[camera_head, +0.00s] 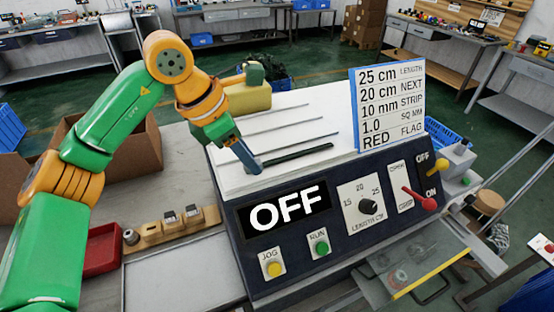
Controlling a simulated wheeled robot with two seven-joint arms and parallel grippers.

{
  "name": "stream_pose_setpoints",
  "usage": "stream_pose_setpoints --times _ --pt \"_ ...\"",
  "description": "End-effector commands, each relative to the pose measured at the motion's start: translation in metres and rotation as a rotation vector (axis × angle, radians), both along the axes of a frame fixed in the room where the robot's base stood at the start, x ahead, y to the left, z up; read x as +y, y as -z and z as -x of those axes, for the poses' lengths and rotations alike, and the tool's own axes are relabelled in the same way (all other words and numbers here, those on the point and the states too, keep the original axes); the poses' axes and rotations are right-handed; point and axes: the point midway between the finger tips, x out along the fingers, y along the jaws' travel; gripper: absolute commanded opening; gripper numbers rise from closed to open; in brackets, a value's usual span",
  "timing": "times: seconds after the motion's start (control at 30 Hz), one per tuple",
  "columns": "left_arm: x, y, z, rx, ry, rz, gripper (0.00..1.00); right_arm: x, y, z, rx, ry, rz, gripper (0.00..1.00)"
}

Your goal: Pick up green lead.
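The green lead (303,152) is a dark green rod, thicker than the others, lying on the white top (236,181) of the machine, nearest its front edge. Several thinner grey and dark leads, such as this one (287,137), lie behind it, roughly parallel. My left gripper (254,169) points down at the left end of the green lead. The fingertips are small here and overlap that end, so I cannot tell whether they are open or touch it. My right gripper is not in view.
The machine's dark front panel (330,255) has an OFF display (290,210), buttons, a dial and a red-handled lever (427,203). A sign (388,105) stands at the back right. A wooden block with knobs (172,230) and a red tray (102,250) lie to the left.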

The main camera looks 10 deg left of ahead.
Motion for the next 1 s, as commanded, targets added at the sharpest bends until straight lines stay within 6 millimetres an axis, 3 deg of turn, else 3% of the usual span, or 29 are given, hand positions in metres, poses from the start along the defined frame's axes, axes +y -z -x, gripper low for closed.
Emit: stream_pose_setpoints --times 0.03,0.57,0.73,0.9,1.0 --pt "0.0 0.012 0.005 0.035 0.006 -0.014 0.0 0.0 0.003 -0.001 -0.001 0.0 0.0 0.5" --pt "-0.001 0.007 0.005 0.036 0.01 -0.012 0.0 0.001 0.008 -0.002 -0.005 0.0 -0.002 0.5" --pt "-0.004 -0.026 0.011 0.025 0.012 -0.01 0.0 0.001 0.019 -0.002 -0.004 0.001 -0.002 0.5" --pt "-0.018 -0.079 0.049 0.016 0.01 -0.011 0.0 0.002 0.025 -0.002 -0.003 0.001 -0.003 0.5" --pt "-0.029 -0.092 0.079 0.014 0.008 -0.014 0.0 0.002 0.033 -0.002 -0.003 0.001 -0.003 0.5"
